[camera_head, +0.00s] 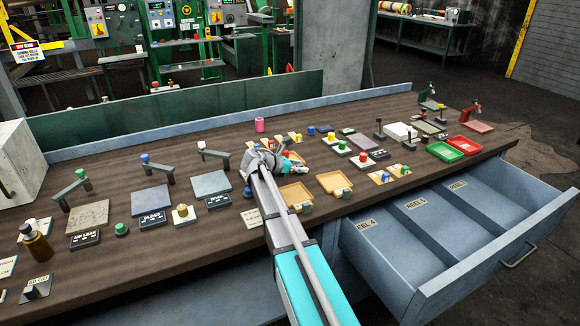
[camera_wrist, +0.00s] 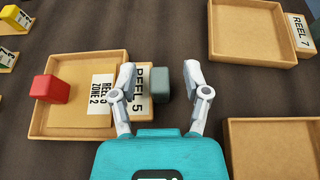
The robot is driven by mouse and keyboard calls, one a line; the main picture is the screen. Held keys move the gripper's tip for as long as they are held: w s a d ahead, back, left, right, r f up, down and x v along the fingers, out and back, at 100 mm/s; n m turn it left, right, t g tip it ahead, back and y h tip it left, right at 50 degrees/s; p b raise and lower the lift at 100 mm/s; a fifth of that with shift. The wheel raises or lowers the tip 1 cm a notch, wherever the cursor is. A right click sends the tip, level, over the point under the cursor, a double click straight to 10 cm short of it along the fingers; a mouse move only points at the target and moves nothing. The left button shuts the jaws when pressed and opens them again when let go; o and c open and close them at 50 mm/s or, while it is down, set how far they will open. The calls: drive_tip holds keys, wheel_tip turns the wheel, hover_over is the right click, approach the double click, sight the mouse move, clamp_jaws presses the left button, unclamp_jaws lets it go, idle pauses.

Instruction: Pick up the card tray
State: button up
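In the wrist view, a shallow tan tray (camera_wrist: 60,127) holds a red block (camera_wrist: 50,90) and a pale card (camera_wrist: 102,92) reading "REEL 5 ZONE 2". A "REEL 5" label (camera_wrist: 140,90) and a grey-green block (camera_wrist: 162,80) sit at its right edge. My gripper (camera_wrist: 158,70) is open, its fingers spread on either side of the block and label. Contact cannot be told. In the head view my gripper (camera_head: 281,150) is low over the bench and hides most of this tray.
Two empty tan trays lie nearby, one (camera_wrist: 250,58) labelled "REEL 7" and another (camera_wrist: 270,172) at lower right. The bench (camera_head: 110,178) carries many small blocks, plates and stands. A blue drawer (camera_head: 420,290) stands open at the front right.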

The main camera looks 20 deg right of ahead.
clamp_jaws()
drive_tip(key=shift+r, duration=0.15)
drive_tip(key=shift+r+p, duration=1)
drive_tip(key=shift+p, duration=0.1)
drive_tip(key=s+r+p, duration=1)
drive_tip(key=s, duration=0.4)
drive_tip(key=shift+a+r+p, duration=0.25)
drive_tip(key=shift+r+p, duration=0.15)
